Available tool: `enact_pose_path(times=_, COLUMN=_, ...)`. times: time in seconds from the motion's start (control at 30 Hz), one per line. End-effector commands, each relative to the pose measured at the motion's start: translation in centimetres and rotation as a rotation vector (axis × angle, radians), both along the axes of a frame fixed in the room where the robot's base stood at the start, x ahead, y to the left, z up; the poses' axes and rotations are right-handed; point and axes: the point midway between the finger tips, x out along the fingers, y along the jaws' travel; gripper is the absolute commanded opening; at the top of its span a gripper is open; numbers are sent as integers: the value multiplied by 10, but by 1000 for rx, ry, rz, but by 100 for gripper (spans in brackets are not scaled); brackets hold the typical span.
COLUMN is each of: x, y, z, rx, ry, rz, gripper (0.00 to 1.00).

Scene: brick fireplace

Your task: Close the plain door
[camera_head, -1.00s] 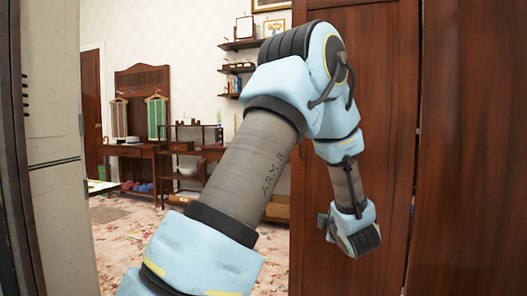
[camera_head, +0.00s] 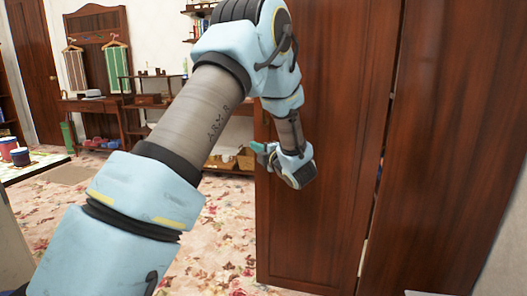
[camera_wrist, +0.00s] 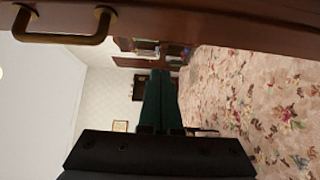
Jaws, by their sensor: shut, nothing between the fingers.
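A plain brown wooden door (camera_head: 325,215) stands upright in the middle right of the head view, its left edge free and the room visible past it. My gripper (camera_head: 257,148) is at that left edge, its teal fingers pointing left; my wrist is in front of the door's face. In the wrist view a brown wooden panel (camera_wrist: 230,30) with a bronze handle (camera_wrist: 65,28) crosses the top. My dark green gripper fingers (camera_wrist: 160,78) are shut and empty below it. I cannot tell whether any part of my gripper touches the door.
A second brown panel (camera_head: 450,150) stands at the right, with a narrow gap between it and the door. A wooden table (camera_head: 85,105) and hanger rack (camera_head: 95,50) are at the back left. Flowered carpet (camera_head: 215,240) is clear left of the door.

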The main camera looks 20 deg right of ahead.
Motion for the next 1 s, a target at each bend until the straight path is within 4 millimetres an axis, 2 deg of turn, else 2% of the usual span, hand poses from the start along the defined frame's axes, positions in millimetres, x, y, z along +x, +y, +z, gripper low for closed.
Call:
enact_pose_path(times=0.03, x=10, y=4, z=0, rx=1, ry=1, rz=2, gripper=0)
enact_pose_path(times=0.1, x=20, y=-4, z=0, rx=-1, ry=0, rz=-1, gripper=0)
enact_pose_path(times=0.3, x=38, y=-15, z=0, rx=0, ry=1, rz=-1, gripper=0)
enact_pose_path(times=0.83, x=44, y=-18, z=-1, rx=1, ry=1, rz=-5, gripper=0)
enact_pose_path(times=1.0, x=58, y=-24, z=-2, rx=-1, ry=0, rz=-39, gripper=0)
